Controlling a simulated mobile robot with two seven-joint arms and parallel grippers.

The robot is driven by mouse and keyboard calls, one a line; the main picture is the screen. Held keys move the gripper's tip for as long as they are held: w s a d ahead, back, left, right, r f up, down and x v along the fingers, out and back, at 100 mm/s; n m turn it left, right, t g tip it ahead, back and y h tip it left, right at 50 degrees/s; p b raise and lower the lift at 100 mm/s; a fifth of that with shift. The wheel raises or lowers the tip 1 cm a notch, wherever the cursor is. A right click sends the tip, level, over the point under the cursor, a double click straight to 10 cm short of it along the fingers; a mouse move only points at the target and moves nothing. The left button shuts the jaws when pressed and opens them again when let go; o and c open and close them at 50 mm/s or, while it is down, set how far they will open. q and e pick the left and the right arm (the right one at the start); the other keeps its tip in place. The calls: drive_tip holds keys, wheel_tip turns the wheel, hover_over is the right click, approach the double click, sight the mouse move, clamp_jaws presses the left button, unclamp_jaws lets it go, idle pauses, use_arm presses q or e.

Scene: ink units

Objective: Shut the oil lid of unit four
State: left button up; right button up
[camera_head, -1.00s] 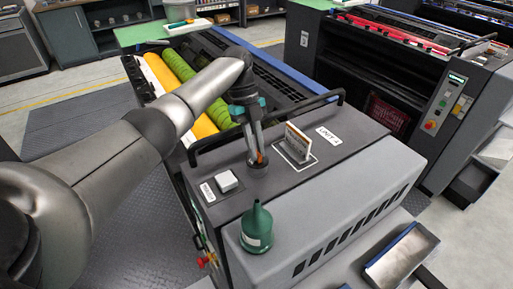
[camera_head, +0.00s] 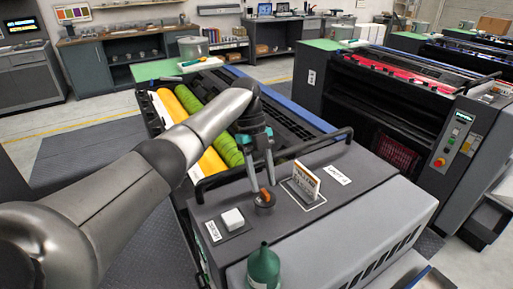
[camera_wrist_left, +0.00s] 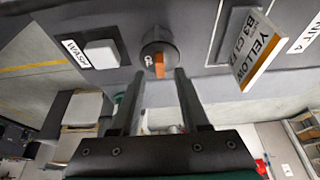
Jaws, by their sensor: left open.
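The unit labelled UNIT 4 (camera_head: 337,175) has a dark round oil cap (camera_head: 264,206) with an upright orange tab (camera_head: 268,193) on its grey top. In the left wrist view the cap (camera_wrist_left: 157,38) shows at the top centre, and its orange tab (camera_wrist_left: 159,66) points down the picture. I cannot tell how firmly the cap is seated. My left gripper (camera_head: 262,182) is above the cap, its fingers on either side of the tab. In the left wrist view the open fingers (camera_wrist_left: 160,76) show clear gaps beside the tab. My right gripper is not in view.
A white square button (camera_head: 232,219) with a WASH label sits left of the cap. An upright card (camera_head: 306,181) stands close on its right. A green oil can (camera_head: 263,270) stands in front. A black rail (camera_head: 300,150) runs behind the gripper.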

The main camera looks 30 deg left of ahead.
use_arm(q)
drive_tip(key=p+v, duration=0.1)
drive_tip(key=v, duration=1.2)
drive_tip(key=shift+s, duration=0.1)
